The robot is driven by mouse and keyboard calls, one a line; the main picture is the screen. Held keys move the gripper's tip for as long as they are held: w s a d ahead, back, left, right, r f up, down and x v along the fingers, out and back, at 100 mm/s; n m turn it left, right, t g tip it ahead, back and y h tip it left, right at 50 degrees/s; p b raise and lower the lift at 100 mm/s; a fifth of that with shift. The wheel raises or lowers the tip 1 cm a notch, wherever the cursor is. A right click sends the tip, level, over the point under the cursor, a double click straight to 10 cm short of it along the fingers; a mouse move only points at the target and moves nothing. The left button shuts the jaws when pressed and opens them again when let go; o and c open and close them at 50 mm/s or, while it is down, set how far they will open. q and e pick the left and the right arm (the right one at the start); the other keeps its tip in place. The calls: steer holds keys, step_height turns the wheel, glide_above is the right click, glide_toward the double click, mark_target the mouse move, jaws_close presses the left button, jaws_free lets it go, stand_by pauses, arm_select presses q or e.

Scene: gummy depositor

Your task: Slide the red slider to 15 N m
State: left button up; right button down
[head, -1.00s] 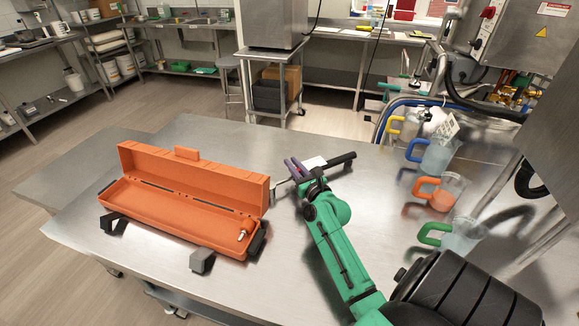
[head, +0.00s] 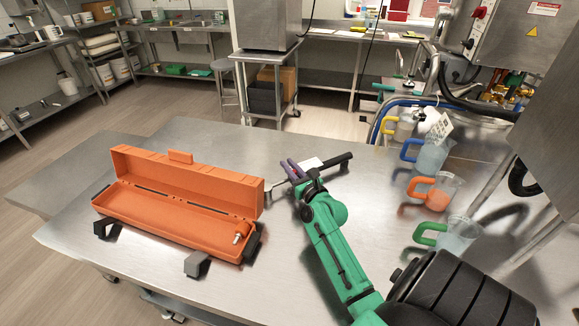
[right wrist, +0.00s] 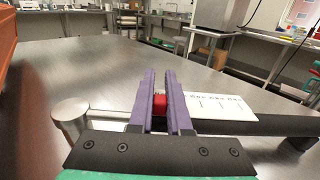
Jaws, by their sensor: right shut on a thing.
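The red slider (right wrist: 160,103) shows in the right wrist view between the purple fingers of my right gripper (right wrist: 161,82), which is shut on it. The slider sits on a torque wrench with a metal shaft (right wrist: 112,118), a white scale plate (right wrist: 222,102) and a black handle (right wrist: 275,125). The scale's figures are too small to read. In the head view the wrench's black handle (head: 336,162) points right on the steel table, and my right gripper (head: 292,169) is at the scale's left end. The slider is hidden there. My left gripper is not in view.
An open orange case (head: 185,185) stands left of the wrench, with a small metal part (head: 238,238) inside. Several jugs with coloured handles, including an orange one (head: 440,192), line the table's right side. The table (head: 225,135) behind the case is clear.

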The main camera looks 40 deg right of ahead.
steer(key=c, duration=0.8)
jaws_free()
steer(key=shift+c, duration=0.2)
steer(key=s+b, duration=0.1)
steer(key=s, duration=0.3)
steer(key=s+a+b, duration=0.1)
steer(key=s, duration=0.4)
steer(key=s+a+b, duration=0.1)
steer(key=s, duration=0.3)
steer(key=shift+s+a+f, duration=0.15)
steer(key=shift+s+a, duration=0.05)
steer(key=shift+s, duration=0.5)
